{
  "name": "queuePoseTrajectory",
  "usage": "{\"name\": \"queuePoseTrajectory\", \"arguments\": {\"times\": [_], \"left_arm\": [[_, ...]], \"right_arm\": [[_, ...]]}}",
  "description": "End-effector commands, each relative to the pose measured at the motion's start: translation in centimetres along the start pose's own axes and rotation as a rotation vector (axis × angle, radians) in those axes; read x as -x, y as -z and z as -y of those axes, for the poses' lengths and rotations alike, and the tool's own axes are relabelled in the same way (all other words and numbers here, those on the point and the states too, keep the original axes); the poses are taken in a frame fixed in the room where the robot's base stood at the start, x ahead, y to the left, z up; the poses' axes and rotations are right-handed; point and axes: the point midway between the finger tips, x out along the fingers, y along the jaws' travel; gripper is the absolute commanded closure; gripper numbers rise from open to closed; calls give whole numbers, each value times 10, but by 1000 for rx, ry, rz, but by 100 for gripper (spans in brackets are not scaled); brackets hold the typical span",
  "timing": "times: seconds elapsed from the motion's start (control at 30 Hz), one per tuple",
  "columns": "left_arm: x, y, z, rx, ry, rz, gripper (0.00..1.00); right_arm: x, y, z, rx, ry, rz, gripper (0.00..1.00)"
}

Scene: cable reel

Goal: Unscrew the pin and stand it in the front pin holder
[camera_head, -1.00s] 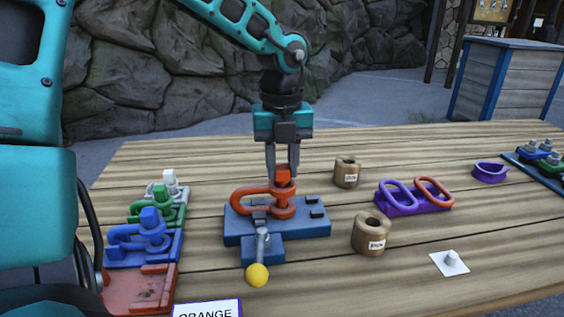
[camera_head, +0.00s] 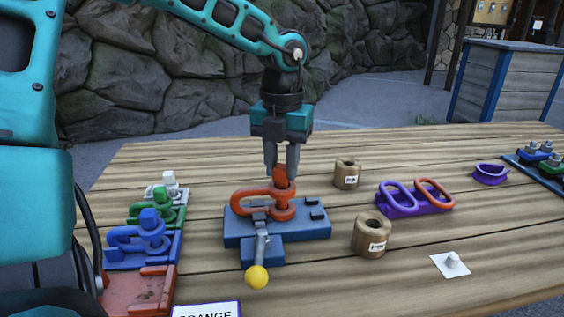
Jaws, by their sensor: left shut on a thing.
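The orange shackle (camera_head: 252,199) sits on a blue clamp fixture (camera_head: 236,226). Its orange pin (camera_head: 283,183) stands upright through the shackle, head up. My left gripper (camera_head: 281,175) points straight down over it, shut on the pin head. The lower part of the pin is hidden in the shackle. The front pin holder (camera_head: 367,243), a brown cylinder with a hole on top and a small label, stands right of the fixture. A similar brown holder (camera_head: 346,180) stands farther back. My right gripper is not in view.
A lever with a yellow knob (camera_head: 257,277) sticks out at the fixture's front. Grey, green and blue shackles (camera_head: 150,225) sit at left. A purple rack (camera_head: 402,206) with two rings is at right. A white plate with a peg (camera_head: 450,265) lies front right.

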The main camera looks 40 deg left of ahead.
Motion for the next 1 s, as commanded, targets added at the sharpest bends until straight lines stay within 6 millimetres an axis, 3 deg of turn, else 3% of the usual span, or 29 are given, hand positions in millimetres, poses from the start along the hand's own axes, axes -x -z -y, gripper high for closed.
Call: {"name": "queuePoseTrajectory", "arguments": {"times": [1.0], "left_arm": [[49, 0, 0, -17, 1, 3, 100]], "right_arm": [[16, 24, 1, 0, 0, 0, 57]]}}
